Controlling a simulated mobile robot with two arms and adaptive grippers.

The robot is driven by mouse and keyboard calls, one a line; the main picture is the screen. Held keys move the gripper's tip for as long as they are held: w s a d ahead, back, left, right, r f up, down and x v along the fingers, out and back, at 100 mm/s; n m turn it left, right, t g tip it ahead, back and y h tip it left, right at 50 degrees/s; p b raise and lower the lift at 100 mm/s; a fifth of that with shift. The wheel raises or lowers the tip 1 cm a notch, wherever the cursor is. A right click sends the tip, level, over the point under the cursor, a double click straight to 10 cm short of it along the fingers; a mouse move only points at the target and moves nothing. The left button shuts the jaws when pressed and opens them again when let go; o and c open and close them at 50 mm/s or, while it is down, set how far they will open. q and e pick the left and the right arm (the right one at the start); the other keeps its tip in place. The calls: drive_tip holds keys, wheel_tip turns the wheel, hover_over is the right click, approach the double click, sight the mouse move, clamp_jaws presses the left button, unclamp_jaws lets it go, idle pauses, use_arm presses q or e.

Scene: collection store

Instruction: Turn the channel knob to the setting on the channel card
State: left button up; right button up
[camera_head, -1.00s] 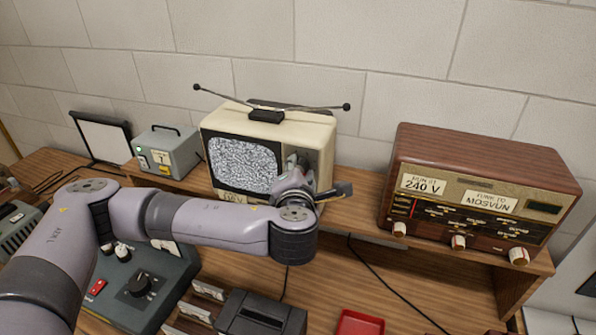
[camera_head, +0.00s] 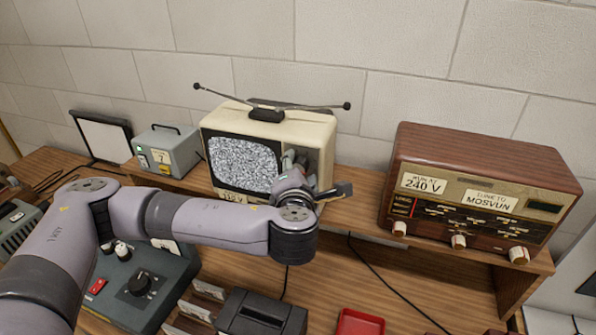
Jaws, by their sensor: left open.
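The cream television (camera_head: 285,124) stands on the raised shelf with static on its screen (camera_head: 243,164). My left gripper (camera_head: 294,163) is open at the control panel on the right of its front. The gripper and wrist cover most of that panel, so the channel knob is hidden; I cannot tell whether the fingers touch it. A small pale card (camera_head: 161,157) on the front of the grey box left of the television seems to read 7; its smaller print is too small to read. My right gripper is not in view.
A wooden radio (camera_head: 480,165) with cards and knobs stands on the right. Below are a dark control box (camera_head: 150,280), a black box (camera_head: 262,315) and a red tray (camera_head: 360,322). The antenna (camera_head: 266,114) spreads above the television. Cables lie on the bench.

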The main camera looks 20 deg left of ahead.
use_arm(q)
drive_tip(key=v, duration=0.7)
drive_tip(key=shift+s, duration=0.2)
